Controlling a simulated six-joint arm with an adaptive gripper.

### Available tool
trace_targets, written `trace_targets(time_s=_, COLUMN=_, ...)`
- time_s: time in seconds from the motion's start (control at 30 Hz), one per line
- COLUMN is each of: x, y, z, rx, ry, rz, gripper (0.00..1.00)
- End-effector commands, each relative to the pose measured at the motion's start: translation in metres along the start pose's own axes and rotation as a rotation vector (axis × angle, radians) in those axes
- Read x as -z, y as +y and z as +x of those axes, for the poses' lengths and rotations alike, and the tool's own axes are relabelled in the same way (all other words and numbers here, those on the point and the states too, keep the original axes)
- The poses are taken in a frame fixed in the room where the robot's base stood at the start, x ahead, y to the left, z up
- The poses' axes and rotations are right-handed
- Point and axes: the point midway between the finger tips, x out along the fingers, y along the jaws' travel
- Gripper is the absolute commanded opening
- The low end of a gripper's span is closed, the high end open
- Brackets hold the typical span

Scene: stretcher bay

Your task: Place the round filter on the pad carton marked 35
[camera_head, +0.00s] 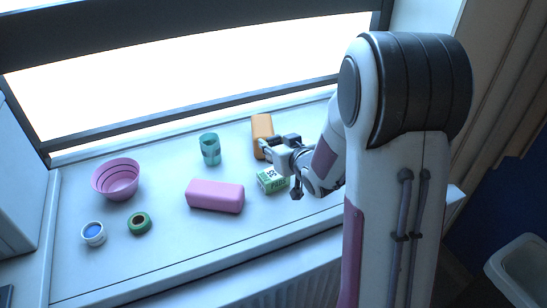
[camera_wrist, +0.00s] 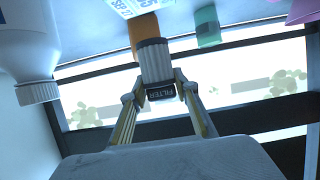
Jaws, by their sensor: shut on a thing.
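The round filter (camera_wrist: 155,62) is a pale ribbed cylinder with a dark band reading FILTER, seen in the wrist view. My gripper (camera_wrist: 161,90) is shut on it, a fingertip on each side. In the head view my gripper (camera_head: 270,150) is over the sill beside the pad carton marked 35 (camera_head: 271,181); I cannot make out the filter clearly there. The carton is a small green and white box. Its printed white face also shows at the top of the wrist view (camera_wrist: 128,6), apart from the filter.
An orange block (camera_head: 262,130) stands behind the carton and a pink block (camera_head: 214,196) lies to its left. A teal cup (camera_head: 210,149), pink bowl (camera_head: 117,179), white jar (camera_head: 93,234) and green ring (camera_head: 139,223) are farther left. A white bottle (camera_wrist: 28,45) shows in the wrist view.

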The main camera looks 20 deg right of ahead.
Motion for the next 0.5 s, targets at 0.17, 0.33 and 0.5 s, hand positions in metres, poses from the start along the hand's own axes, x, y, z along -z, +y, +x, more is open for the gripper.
trace_targets(time_s=0.17, x=-0.0087, y=0.0001, z=0.0037, rx=0.000, ry=0.000, rz=0.001, gripper=0.09)
trace_targets(time_s=0.33, x=-0.0091, y=0.0001, z=0.0040, rx=0.000, ry=0.001, rz=0.000, gripper=0.09)
trace_targets(time_s=0.5, x=-0.0092, y=0.0001, z=0.0040, rx=0.000, ry=0.001, rz=0.000, gripper=0.09)
